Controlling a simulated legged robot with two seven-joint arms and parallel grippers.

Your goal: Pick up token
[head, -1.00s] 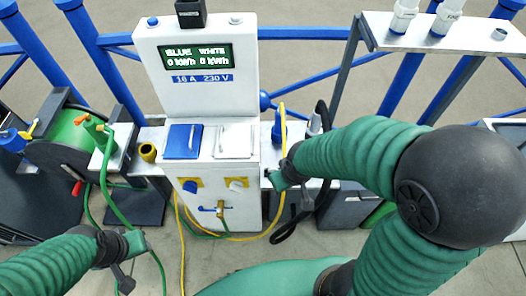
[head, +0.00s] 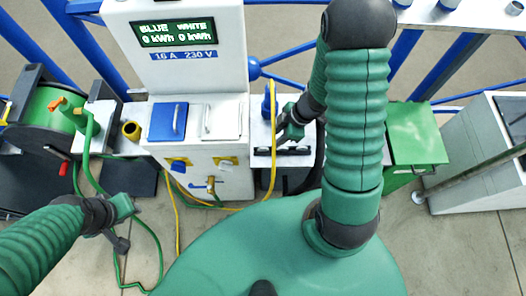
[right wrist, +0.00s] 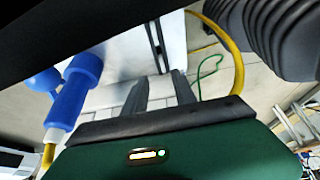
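I cannot pick out a token in either view. My right gripper (head: 284,136) is over the small side shelf right of the white power pedestal (head: 197,48), close to a blue plug (head: 268,106). In the right wrist view its two dark fingers (right wrist: 158,90) stand apart with nothing visible between them, and the blue plug (right wrist: 72,92) is to their left. Part of the shelf is hidden by my right arm. My left gripper (head: 122,206) hangs at the lower left above the floor, apart from everything; its fingers are too small to judge.
The pedestal carries a blue lid (head: 168,121) and a white lid (head: 222,119). A yellow cable (head: 272,178) loops beside the shelf. A green hose reel (head: 48,108) stands left. A green box (head: 417,135) and blue rails are at the right. A white shelf (head: 470,20) is at the back right.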

